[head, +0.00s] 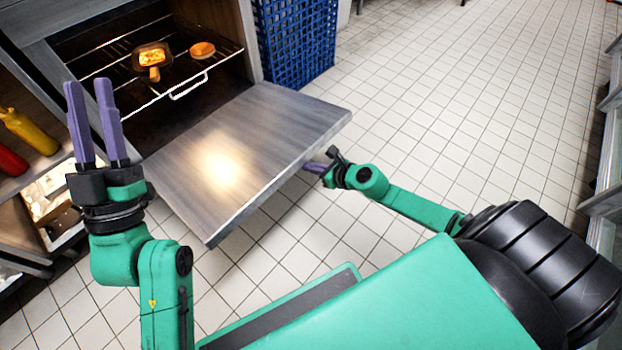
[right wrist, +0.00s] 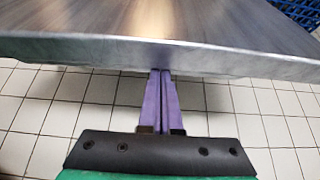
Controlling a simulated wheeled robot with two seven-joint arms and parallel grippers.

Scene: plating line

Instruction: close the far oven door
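The oven door (head: 240,160) is a brushed-metal panel, hinged at the bottom and lowered to about horizontal in front of the open oven (head: 215,90). Its front edge also spans the right wrist view (right wrist: 70,48). My right gripper (head: 315,167) is at the door's right edge in the head view. In the right wrist view its two purple fingers (right wrist: 162,80) lie side by side, shut, with tips hidden at or under the door's edge. I cannot tell if they touch it. My left gripper (head: 89,84) is open and empty, its fingers upright left of the door.
Inside the oven, a wire rack (head: 185,85) holds a small pan of food (head: 150,60) and a bun (head: 202,49). A blue crate stack (head: 298,40) stands right of the oven. Yellow (head: 30,130) and red bottles (head: 10,160) lie at left. The tiled floor right is clear.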

